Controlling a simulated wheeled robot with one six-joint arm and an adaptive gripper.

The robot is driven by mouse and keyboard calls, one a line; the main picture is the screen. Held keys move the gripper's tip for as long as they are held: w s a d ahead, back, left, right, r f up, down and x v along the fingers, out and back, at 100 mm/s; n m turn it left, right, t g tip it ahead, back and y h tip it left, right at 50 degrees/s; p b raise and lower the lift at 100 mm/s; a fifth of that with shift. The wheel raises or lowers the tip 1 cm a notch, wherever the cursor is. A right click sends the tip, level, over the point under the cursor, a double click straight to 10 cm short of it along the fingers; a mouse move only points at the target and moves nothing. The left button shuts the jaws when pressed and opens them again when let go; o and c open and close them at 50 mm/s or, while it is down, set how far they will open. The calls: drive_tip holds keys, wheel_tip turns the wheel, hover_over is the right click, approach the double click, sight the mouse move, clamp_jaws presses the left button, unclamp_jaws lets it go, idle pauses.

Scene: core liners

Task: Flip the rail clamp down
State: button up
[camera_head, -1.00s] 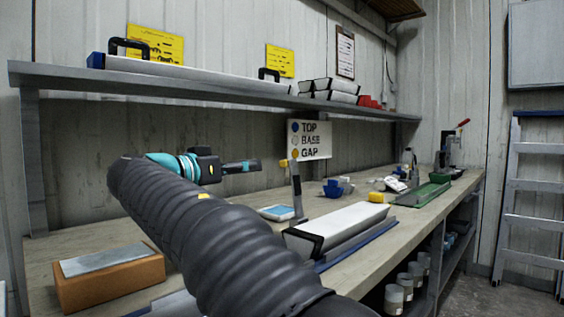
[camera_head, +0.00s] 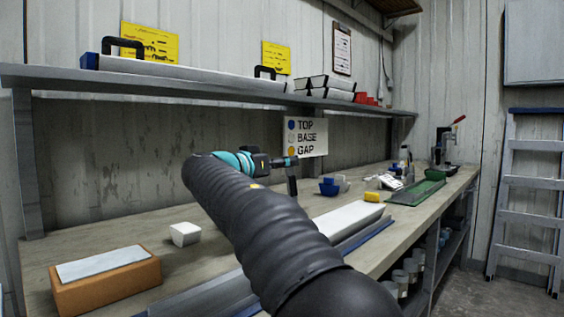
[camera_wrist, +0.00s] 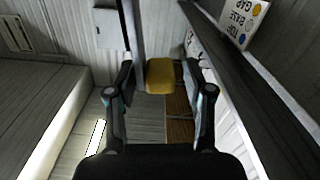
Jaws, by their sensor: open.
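My gripper (camera_head: 293,161) is at the lever's top end. In the wrist view my gripper (camera_wrist: 160,88) is open, with the clamp's yellow tip (camera_wrist: 159,76) between its two fingers. The grey lever also shows in the wrist view (camera_wrist: 133,30), running up from the tip. I cannot tell whether a finger touches the tip. The clamp's base is hidden behind my arm.
A white core liner (camera_head: 348,219) lies on the rail, partly behind my arm. An orange block (camera_head: 107,287) and a white block (camera_head: 185,234) sit at left on the bench (camera_head: 190,265). A shelf (camera_head: 200,85) runs above. A green tray (camera_head: 415,192) is farther right.

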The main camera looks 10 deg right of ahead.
drive_tip(key=shift+w+d, duration=0.1)
clamp_jaws()
